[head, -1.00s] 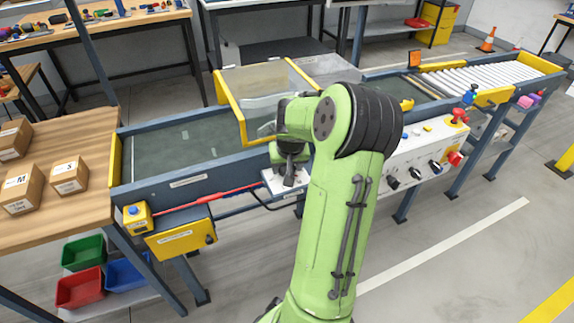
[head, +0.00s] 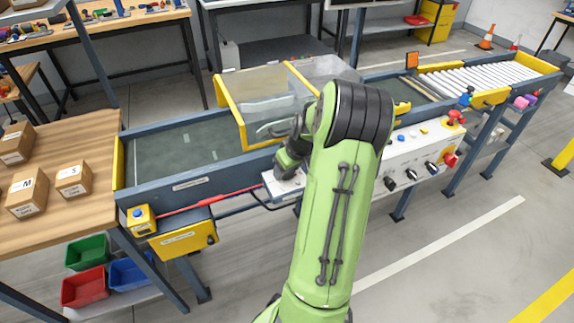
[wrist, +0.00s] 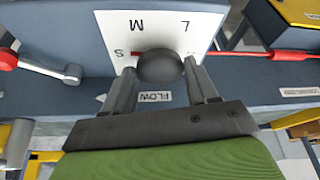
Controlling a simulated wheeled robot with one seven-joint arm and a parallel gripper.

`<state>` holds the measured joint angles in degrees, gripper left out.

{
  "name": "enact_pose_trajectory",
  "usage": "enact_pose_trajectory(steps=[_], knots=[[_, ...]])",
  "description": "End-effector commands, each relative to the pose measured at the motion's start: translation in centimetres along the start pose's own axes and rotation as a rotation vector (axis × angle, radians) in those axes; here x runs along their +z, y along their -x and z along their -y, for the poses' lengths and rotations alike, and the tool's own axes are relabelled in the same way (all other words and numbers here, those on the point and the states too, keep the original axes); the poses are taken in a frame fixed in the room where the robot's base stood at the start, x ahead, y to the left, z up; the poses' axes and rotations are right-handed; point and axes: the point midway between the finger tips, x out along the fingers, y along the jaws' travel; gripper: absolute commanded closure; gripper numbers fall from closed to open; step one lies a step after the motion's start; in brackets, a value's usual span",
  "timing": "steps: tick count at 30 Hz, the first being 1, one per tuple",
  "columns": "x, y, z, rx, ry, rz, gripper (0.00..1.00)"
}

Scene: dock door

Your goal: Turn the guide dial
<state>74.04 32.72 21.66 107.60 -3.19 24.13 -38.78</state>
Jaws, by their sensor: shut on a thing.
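The guide dial (wrist: 158,66) is a dark round knob on a white plate (wrist: 165,28) marked S, M and L, which appear upside down in the wrist view. A short red mark shows beside the knob, next to the S. My gripper (wrist: 160,74) is shut on the knob, one finger on each side. In the head view my gripper (head: 285,172) is at the white plate (head: 278,186) on the conveyor's front side, and the dial itself is hidden there.
A red cord (head: 215,200) runs along the conveyor front, left of the plate. A clear guard with yellow edges (head: 232,108) stands above the belt close to my arm. A white control panel (head: 425,155) with knobs and buttons is on the right.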

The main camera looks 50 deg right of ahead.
Motion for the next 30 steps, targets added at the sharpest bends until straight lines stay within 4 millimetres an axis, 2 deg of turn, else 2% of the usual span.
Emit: enact_pose_trajectory(steps=[9,26,27,30], knots=[[0.01,0.01,-0.14,-0.052,0.126,0.001,0.72],[0.01,-0.03,-0.16,-0.063,0.154,0.001,0.72],[0.01,-0.03,-0.16,-0.063,0.154,0.001,0.36],[0.01,-0.03,-0.16,-0.063,0.154,0.001,0.21]])
